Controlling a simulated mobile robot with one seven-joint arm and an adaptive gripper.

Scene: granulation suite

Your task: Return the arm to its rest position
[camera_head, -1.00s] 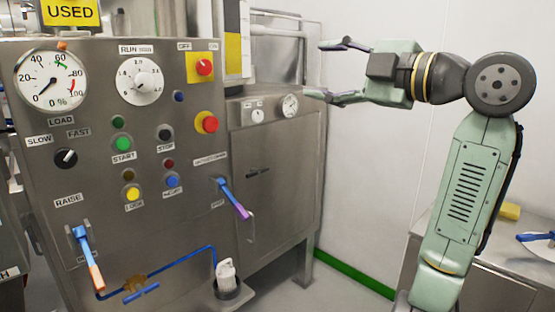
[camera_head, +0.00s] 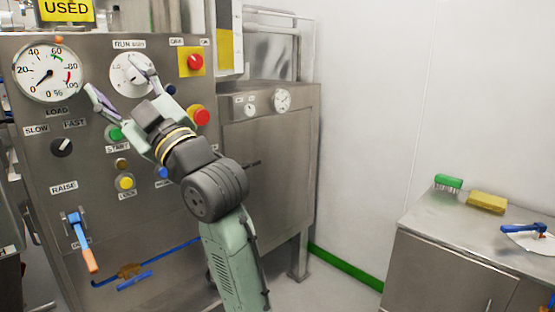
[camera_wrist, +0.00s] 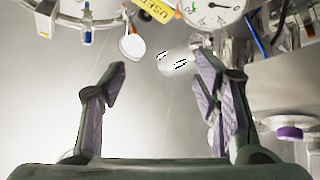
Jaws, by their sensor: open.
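My gripper (camera_head: 115,82) is open in the head view, its two fingers spread and nothing between them. It overlaps the upper part of the steel control panel (camera_head: 40,112), with one finger near the round white RUN dial (camera_head: 122,72) and the other near the percent gauge (camera_head: 48,70). Whether it touches the panel I cannot tell. My arm rises from the lower middle and leans left, hiding part of the panel's right side. In the wrist view both fingers (camera_wrist: 160,85) stand apart with an empty gap between them.
A blue and orange lever (camera_head: 82,242) sticks out at the panel's lower left. Red knobs (camera_head: 196,62) sit on its right side. A steel cabinet (camera_head: 440,265) at right bears a green brush (camera_head: 448,182) and a yellow sponge (camera_head: 486,202).

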